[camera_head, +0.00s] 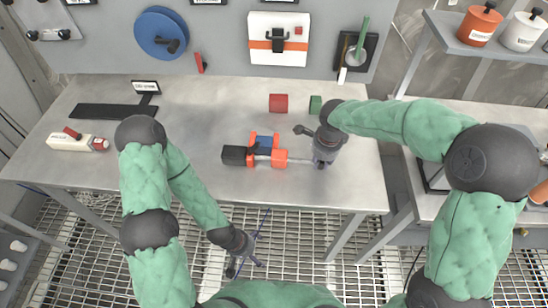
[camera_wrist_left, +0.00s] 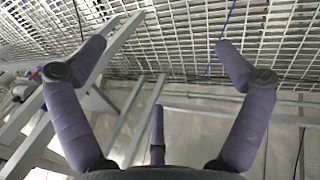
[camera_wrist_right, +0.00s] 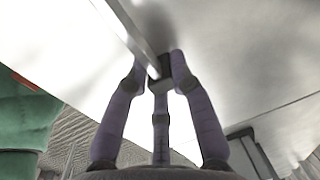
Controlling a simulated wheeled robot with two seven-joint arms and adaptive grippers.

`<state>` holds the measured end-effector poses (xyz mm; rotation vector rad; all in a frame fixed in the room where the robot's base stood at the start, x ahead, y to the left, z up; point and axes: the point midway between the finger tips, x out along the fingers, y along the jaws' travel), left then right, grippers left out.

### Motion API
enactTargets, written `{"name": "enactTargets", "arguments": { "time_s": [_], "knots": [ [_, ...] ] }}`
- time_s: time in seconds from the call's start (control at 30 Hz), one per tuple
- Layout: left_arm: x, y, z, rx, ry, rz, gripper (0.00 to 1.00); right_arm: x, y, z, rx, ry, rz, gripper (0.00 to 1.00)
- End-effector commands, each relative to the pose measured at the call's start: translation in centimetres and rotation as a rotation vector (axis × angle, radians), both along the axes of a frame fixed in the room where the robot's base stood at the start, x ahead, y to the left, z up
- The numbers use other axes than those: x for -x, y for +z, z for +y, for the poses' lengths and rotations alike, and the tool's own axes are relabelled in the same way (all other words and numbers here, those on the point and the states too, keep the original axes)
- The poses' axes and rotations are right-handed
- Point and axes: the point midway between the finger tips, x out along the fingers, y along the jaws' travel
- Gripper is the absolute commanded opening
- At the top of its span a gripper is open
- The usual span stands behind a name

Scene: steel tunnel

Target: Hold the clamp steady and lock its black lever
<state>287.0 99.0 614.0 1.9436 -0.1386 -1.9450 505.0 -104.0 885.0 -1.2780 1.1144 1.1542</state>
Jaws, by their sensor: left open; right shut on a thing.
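An orange clamp (camera_head: 280,158) lies on the steel table, with a black part (camera_head: 235,155) at its left end and a thin metal bar running right. A blue block (camera_head: 264,142) sits at its orange jaws. I cannot tell which black part is the lever. My right gripper (camera_head: 322,160) is at the bar's right end. In the right wrist view its fingers (camera_wrist_right: 160,78) are shut around a dark piece at the end of the bar (camera_wrist_right: 128,32). My left gripper (camera_head: 240,265) is open and empty, below the table's front edge, away from the clamp.
Red (camera_head: 278,103) and green (camera_head: 315,104) blocks stand behind the clamp. A black tray (camera_head: 105,111) and a white tool with a red lever (camera_head: 75,142) lie at the left. The front middle of the tabletop is bare. Floor grating (camera_wrist_left: 180,40) fills much of the left wrist view.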

Motion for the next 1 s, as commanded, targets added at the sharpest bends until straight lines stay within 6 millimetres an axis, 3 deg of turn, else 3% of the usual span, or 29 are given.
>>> {"name": "enactTargets", "arguments": {
  "time_s": [0.27, 0.43, 0.6, 0.8, 1.0],
  "knots": [
    [0.0, 0.0, 0.0, 0.000, 0.000, 0.000, 0.99, 0.1, -0.2, 0.0, 0.000, 0.000, 0.005, 0.00],
    [0.0, 0.3, -0.4, 0.005, -0.022, 0.007, 0.51, 0.2, -0.2, 0.0, 0.000, 0.000, 0.005, 0.00],
    [0.5, 1.9, -2.2, 0.025, -0.142, 0.058, 0.03, 0.2, -0.2, 0.0, 0.000, 0.000, 0.006, 0.00],
    [2.0, 5.2, -4.3, 0.018, -0.365, 0.164, 0.00, 0.2, -0.3, 0.0, 0.000, 0.000, 0.006, 0.00],
    [3.2, 9.3, -4.9, -0.040, -0.580, 0.262, 0.00, 0.2, -0.3, 0.0, 0.000, 0.000, 0.006, 0.00]
  ]
}}
